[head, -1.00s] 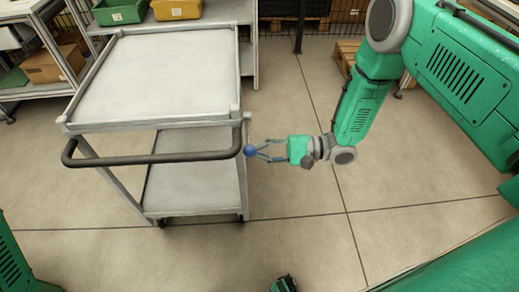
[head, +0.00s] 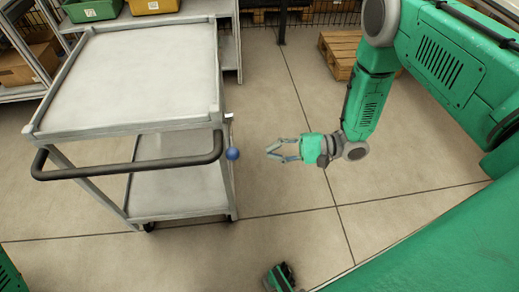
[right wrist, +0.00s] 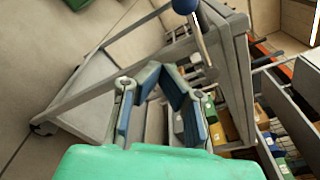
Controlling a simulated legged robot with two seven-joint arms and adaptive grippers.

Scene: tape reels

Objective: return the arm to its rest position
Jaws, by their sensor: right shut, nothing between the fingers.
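My right gripper (head: 271,152) hangs in free air to the right of the grey cart (head: 130,127). It is shut and empty, and its fingers point left toward the cart. In the right wrist view its fingers (right wrist: 162,74) show in front of the cart frame. The knob (right wrist: 185,5) also shows on a metal rod at the top of the right wrist view. My left gripper cannot be made out.
A green bin (head: 92,9) and a yellow bin (head: 152,6) stand on a shelf behind the cart. A wooden pallet (head: 341,52) lies on the floor behind my right arm. The floor between cart and arm is clear.

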